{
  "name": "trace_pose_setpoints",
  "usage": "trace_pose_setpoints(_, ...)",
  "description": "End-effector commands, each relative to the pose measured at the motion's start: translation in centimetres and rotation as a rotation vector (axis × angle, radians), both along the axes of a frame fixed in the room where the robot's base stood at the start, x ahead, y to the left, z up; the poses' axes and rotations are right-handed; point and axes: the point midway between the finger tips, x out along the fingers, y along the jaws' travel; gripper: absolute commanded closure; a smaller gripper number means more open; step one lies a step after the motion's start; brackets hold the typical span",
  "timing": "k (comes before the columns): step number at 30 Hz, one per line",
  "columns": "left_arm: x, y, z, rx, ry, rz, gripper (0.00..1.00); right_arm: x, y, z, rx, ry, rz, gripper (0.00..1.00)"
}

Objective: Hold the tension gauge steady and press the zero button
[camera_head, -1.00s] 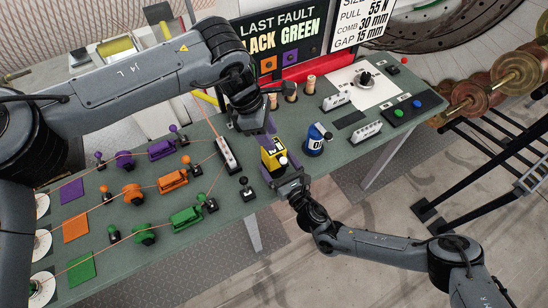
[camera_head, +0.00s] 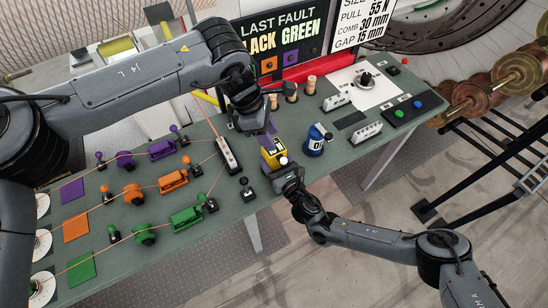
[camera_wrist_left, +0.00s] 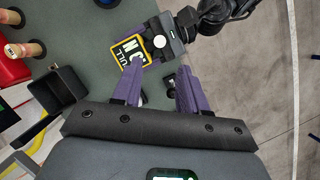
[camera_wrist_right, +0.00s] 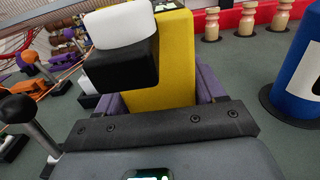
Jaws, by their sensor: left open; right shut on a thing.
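The tension gauge (camera_head: 272,158) is a yellow and black block near the table's front edge. In the left wrist view its face (camera_wrist_left: 128,55) shows an N and the word PULL. A white round button (camera_wrist_left: 160,41) stands out beside the face. It also shows as a white cap on a black block (camera_wrist_right: 120,25) in the right wrist view. My right gripper (camera_head: 285,172) is shut on the gauge from the front, its purple fingers beside the yellow body. My left gripper (camera_head: 267,133), with purple fingers, is open and empty behind the gauge, pointing down towards it.
A blue cylinder (camera_head: 315,140) stands just right of the gauge. A grey power-strip-like block (camera_head: 227,155) lies to its left, with a small black joystick (camera_head: 247,187) nearby. Spools and threads fill the left side.

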Motion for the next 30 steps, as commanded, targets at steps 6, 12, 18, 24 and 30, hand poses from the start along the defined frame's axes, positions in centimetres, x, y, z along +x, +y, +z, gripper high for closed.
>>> trace_pose_setpoints(6, 0.0, 0.0, 0.0, 0.0, 0.0, 0.0, 0.73, 0.0, -0.01, 0.0, 0.0, 0.0, 0.0, 0.73)
trace_pose_setpoints(12, 0.0, 0.0, 0.0, 0.0, 0.0, 0.0, 1.0, -0.01, -0.03, 0.0, 0.0, 0.0, 0.0, 0.73)
trace_pose_setpoints(18, 0.0, 0.0, 0.0, 0.0, 0.0, 0.0, 1.0, 0.0, -0.02, 0.0, 0.0, 0.0, 0.0, 0.73)
trace_pose_setpoints(24, 0.0, 0.0, 0.0, 0.0, 0.0, 0.0, 1.0, 0.0, -0.02, 0.0, 0.0, 0.0, 0.0, 0.73)
trace_pose_setpoints(30, 0.0, 0.0, 0.01, 0.0, 0.0, 0.0, 1.0, 0.0, -0.02, 0.0, 0.0, 0.0, 0.0, 0.73)
